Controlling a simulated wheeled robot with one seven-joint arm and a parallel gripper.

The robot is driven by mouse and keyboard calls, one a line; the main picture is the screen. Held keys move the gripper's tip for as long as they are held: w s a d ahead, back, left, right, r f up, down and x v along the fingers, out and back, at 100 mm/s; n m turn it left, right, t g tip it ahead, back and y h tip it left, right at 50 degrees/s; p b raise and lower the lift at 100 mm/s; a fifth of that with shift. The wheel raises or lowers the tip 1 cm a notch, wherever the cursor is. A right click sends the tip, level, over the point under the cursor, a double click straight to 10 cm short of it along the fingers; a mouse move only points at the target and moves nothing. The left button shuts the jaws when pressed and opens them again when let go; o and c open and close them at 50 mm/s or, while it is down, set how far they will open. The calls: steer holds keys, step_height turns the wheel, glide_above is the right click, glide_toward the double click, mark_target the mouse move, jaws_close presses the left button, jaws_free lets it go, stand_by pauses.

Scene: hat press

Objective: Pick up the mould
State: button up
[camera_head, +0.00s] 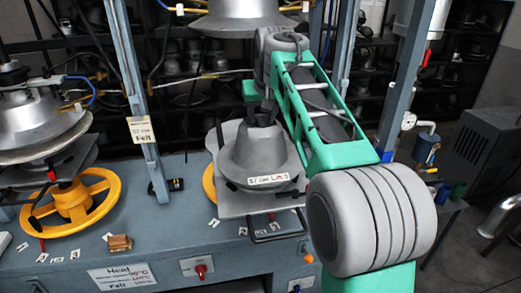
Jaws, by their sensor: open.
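My gripper (262,113) is a small dark shape at the top of the mould's crown, below my green arm. It is open. My arm hides part of it and the mould's right side, so I cannot tell whether the fingers touch the mould.
A metal upper press part (238,17) hangs above. Blue-grey posts (137,110) flank the press. Another press with a yellow handwheel (72,203) stands left. A small brown block (120,243) and white tags lie on the blue-grey bench (165,225). Shelves of dark moulds fill the back.

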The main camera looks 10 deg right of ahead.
steer(key=shift+x, duration=1.1)
steer(key=shift+d, duration=0.1)
jaws_close()
stand_by(0.3)
steer(key=shift+r, duration=0.25)
